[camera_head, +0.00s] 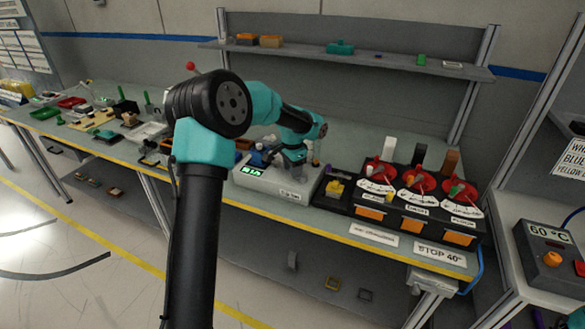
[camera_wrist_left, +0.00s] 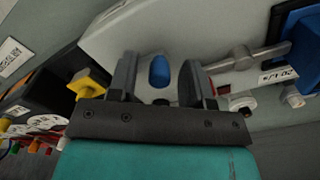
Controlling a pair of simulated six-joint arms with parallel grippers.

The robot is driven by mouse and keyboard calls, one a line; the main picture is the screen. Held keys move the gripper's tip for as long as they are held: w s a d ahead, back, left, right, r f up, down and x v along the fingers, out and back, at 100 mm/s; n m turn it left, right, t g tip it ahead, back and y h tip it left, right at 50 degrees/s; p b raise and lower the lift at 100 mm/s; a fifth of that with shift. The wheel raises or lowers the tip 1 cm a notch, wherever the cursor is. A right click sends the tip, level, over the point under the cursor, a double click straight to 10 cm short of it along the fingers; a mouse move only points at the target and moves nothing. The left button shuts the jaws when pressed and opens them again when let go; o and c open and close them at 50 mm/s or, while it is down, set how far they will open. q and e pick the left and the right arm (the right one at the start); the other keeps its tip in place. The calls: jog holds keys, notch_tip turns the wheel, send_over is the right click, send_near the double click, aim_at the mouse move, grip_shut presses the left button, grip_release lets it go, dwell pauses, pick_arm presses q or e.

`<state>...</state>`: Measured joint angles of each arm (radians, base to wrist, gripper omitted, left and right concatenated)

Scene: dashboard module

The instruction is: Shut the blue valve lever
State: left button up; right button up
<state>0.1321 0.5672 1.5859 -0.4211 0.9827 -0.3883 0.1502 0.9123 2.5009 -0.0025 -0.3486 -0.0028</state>
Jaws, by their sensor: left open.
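My left gripper (camera_head: 293,160) is over the white unit (camera_head: 277,192) with a green display. In the left wrist view the same gripper (camera_wrist_left: 157,78) is open, with one dark finger on each side of a rounded blue piece (camera_wrist_left: 159,70). I see no finger clearly closed on this piece. To its right, a grey metal rod (camera_wrist_left: 240,58) runs from behind the right finger to a blue body (camera_wrist_left: 297,38). I cannot tell whether the rod joins the rounded blue piece. In the head view blue shows (camera_head: 259,158) beside the gripper, partly hidden. My right gripper is not in view.
A yellow-topped part (camera_head: 335,187) stands just right of the white unit. Beyond it are red dial stations (camera_head: 418,180) with upright blocks. Small parts and trays crowd the bench's left. A shelf (camera_head: 400,61) spans the back.

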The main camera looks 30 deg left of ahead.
pick_arm(q)
notch_tip(320, 180, up, 18)
jog(key=shift+f, duration=0.25)
dwell(0.4)
dwell(0.3)
